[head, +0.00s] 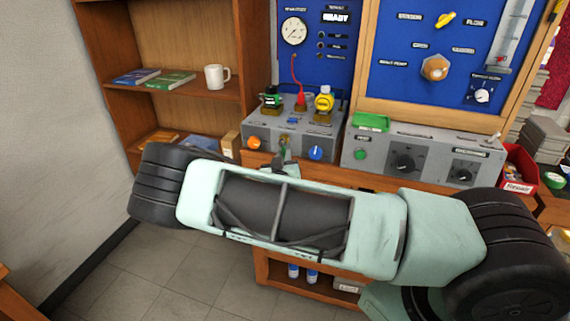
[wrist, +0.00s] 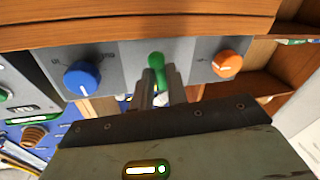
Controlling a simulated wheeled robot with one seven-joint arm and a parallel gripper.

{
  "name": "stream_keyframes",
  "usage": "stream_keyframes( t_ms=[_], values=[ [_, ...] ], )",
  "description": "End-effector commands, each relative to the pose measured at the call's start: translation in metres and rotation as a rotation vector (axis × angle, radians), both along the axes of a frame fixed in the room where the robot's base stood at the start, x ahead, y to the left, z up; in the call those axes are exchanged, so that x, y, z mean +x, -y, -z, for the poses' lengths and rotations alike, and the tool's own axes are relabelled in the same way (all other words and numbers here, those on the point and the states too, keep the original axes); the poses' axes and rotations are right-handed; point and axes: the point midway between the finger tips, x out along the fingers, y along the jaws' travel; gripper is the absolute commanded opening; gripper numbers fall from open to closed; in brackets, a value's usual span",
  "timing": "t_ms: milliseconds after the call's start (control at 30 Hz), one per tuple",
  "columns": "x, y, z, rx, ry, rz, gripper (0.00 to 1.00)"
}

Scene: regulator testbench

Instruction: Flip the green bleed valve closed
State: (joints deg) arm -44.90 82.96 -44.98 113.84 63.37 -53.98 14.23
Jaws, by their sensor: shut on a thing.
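The green bleed valve lever (wrist: 156,59) shows in the wrist view on the grey panel, between the blue knob (wrist: 82,78) and the orange knob (wrist: 227,63). My gripper (wrist: 157,78) is shut on the lever, with one finger on each side of it. In the head view my gripper (head: 285,152) is at the front face of the grey regulator box (head: 330,135), between the orange and blue knobs. There it hides most of the lever.
Red, black-and-green and yellow fittings stand on top of the box. To its right is a second grey box (head: 425,150) with black dials and a green tray (head: 371,121). A shelf with books and a white mug (head: 216,76) is at left.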

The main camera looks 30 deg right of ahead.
Motion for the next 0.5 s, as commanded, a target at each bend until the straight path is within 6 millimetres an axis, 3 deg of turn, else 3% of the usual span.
stream_keyframes(
  t_ms=[67,500],
  values=[
    [0.0023,-0.0014,0.0089,0.047,0.059,0.002,0.00],
    [0.0071,-0.0059,0.0029,0.161,0.206,0.000,0.00]
  ],
)
